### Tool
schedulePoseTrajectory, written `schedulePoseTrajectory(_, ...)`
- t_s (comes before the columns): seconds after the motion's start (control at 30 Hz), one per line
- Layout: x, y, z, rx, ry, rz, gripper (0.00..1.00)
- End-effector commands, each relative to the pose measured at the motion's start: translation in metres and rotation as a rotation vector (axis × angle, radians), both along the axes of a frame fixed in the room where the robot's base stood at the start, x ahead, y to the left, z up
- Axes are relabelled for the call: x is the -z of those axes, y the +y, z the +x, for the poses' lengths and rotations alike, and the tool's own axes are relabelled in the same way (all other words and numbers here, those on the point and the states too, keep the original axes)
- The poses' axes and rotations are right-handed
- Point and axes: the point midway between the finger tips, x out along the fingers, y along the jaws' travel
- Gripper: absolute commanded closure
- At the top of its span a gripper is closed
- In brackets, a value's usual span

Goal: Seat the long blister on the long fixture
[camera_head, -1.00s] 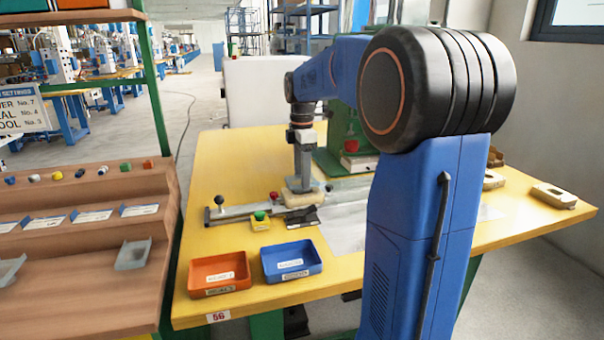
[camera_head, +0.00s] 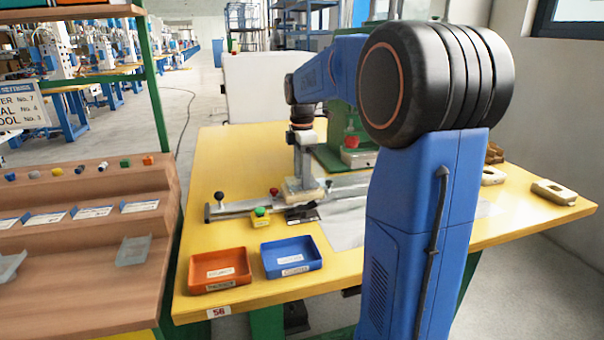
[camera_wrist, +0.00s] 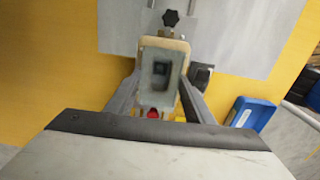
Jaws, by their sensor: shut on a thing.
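The long blister (camera_wrist: 160,88) is a translucent grey tray between the fingers of my gripper (camera_wrist: 158,100) in the wrist view. It lies over the long fixture (camera_wrist: 179,45), a tan block with rounded corners, and the block's rim shows around its far end and sides. In the head view my gripper (camera_head: 304,190) points straight down at the fixture (camera_head: 317,194), on the slide near the table's middle. My gripper is shut on the blister. The fingers hide its sides, and I cannot tell whether it rests fully down in the fixture.
A slide rail with a black knob (camera_head: 219,197) runs left of the fixture. A green button on a yellow box (camera_head: 260,216) stands close in front. An orange bin (camera_head: 219,271) and a blue bin (camera_head: 291,259) sit at the front edge. The green press stands behind.

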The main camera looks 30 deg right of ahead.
Motion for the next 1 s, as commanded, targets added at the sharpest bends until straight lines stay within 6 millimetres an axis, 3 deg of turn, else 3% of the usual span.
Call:
schedulePoseTrajectory(0.83,0.0094,0.0001,-0.0002,0.0,0.0,0.0,0.67)
schedulePoseTrajectory(0.87,0.0094,0.0001,-0.0002,0.0,0.0,0.0,0.45)
schedulePoseTrajectory(0.9,0.0093,0.0001,-0.0002,0.0,0.0,0.0,0.36)
schedulePoseTrajectory(0.93,0.0093,0.0001,-0.0002,0.0,0.0,0.0,0.31)
schedulePoseTrajectory(1.0,0.0093,0.0001,-0.0002,0.0,0.0,0.0,0.31)
